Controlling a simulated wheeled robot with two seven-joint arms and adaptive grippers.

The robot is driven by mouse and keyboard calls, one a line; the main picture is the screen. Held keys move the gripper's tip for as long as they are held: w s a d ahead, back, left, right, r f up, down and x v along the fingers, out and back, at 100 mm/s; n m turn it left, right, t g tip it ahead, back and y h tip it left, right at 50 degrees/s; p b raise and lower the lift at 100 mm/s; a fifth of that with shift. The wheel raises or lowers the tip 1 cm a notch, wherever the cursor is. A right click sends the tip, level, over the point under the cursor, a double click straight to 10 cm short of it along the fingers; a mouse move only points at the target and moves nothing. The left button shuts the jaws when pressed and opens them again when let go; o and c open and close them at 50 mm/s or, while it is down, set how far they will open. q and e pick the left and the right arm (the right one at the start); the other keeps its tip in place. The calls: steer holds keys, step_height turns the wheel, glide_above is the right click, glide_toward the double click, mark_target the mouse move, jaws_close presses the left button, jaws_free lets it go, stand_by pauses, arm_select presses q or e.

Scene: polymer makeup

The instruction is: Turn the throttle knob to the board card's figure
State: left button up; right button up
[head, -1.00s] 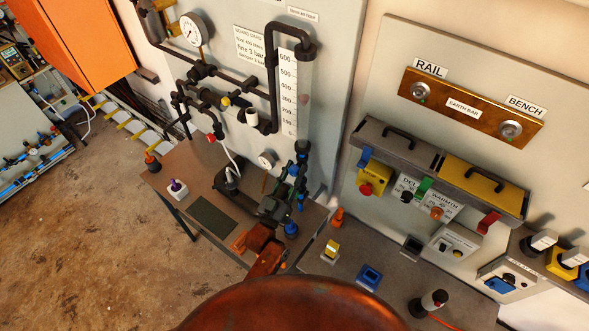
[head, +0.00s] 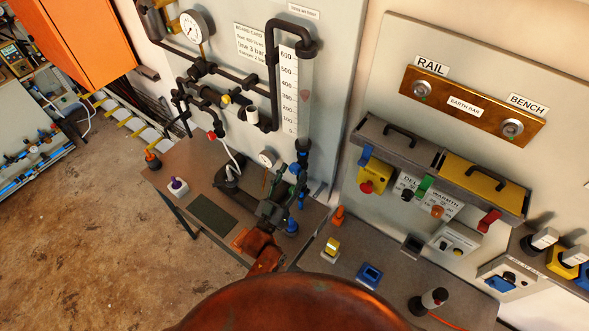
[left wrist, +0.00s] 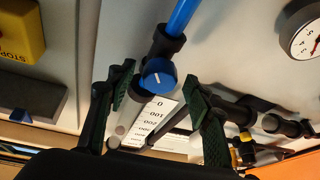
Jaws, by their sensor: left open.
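The blue throttle knob (left wrist: 158,73) with a white pointer line sits at the end of the clear flow tube in the left wrist view. It also shows small in the head view (head: 294,169), below the tube's scale (head: 288,90). My left gripper (left wrist: 158,84) is open; its two green-padded fingers stand either side of the knob, apart from it. In the head view the gripper (head: 285,192) is at the foot of the tube. The board card (head: 250,44) on the panel reads "line 3 bar"; its flow figure is too small to read surely. My right gripper is out of view.
Black pipes and a dial gauge (head: 196,25) crowd the panel left of the tube. A smaller gauge (head: 267,158) is close to the left gripper. A yellow stop box (head: 374,181) hangs to the right. The bench (head: 180,153) has a dark mat (head: 213,214).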

arm_select(q)
steer(key=v, duration=1)
steer(key=shift+w+r, duration=0.1)
